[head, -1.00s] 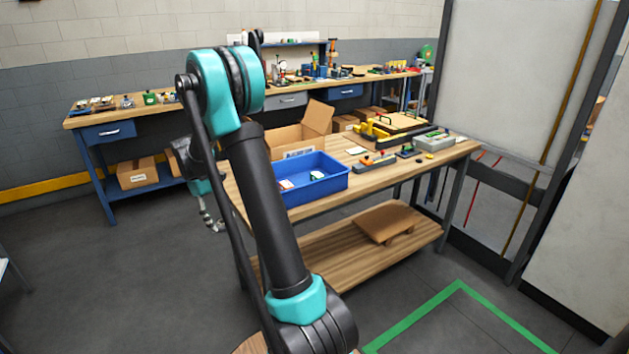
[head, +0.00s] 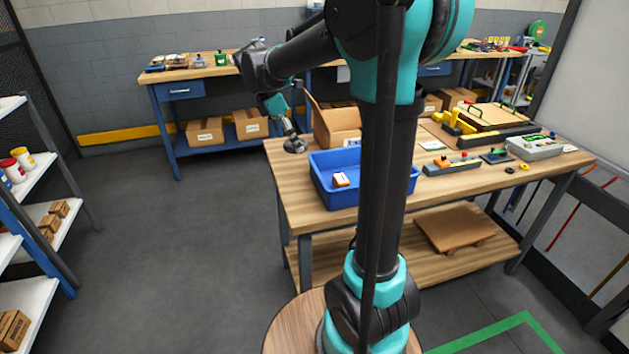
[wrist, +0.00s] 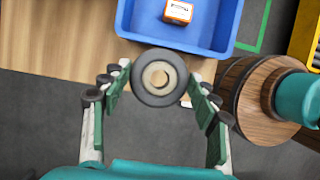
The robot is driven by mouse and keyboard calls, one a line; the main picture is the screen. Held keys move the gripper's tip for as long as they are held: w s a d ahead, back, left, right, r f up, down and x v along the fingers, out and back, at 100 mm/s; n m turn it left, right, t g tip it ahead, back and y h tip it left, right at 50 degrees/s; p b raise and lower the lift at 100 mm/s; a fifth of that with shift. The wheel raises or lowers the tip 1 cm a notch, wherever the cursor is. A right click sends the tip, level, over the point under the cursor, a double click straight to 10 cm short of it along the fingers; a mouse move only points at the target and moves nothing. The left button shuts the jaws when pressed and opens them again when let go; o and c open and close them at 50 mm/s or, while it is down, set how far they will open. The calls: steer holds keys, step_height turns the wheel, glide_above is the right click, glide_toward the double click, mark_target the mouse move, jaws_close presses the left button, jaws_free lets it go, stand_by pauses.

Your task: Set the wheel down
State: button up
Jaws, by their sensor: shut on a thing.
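The wheel (wrist: 142,92), a dark tyre with a pale hub, is between the fingers of my gripper (wrist: 160,80) in the wrist view. My gripper is shut on it. In the head view my gripper (head: 291,138) is small, with the dark wheel (head: 295,147) at its tips, over the back left corner of the wooden workbench (head: 292,190). The wheel appears just above the bench; whether it touches is unclear. In the wrist view it overlaps the near rim of the blue bin (wrist: 207,50).
The blue bin (head: 325,193) holds an orange-and-white box (head: 341,180). An open cardboard box (head: 336,128) stands behind it. Shelves (head: 38,215) stand at far left. Bare bench lies left of the bin.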

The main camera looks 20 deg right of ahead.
mark_target(301, 190)
step_height(301, 190, down, 16)
steer(key=shift+r, duration=0.2)
steer(key=shift+f, duration=0.15)
steer(key=o, duration=1.2)
